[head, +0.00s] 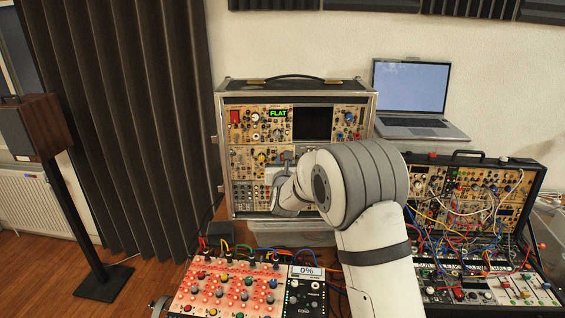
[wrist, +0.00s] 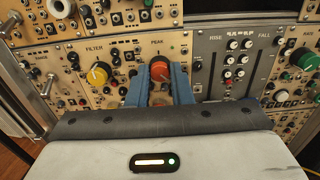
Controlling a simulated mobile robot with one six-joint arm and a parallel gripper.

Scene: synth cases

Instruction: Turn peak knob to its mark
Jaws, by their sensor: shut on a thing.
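The peak knob (wrist: 159,68) is a round orange-red knob under the word PEAK on a tan panel in the wrist view. My gripper (wrist: 160,75) has a blue finger on each side of it and is shut on it. A dark line shows on the knob's face, pointing roughly upward; I cannot make out the mark around it. In the head view my arm and wrist hide the knob.
A yellow filter knob (wrist: 98,74) is left of my fingers, and a grey panel with rise and fall sliders (wrist: 227,62) is right. A patched case (head: 470,200) stands right, a laptop (head: 410,92) behind it. A red-lit mixer panel (head: 228,290) lies in front.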

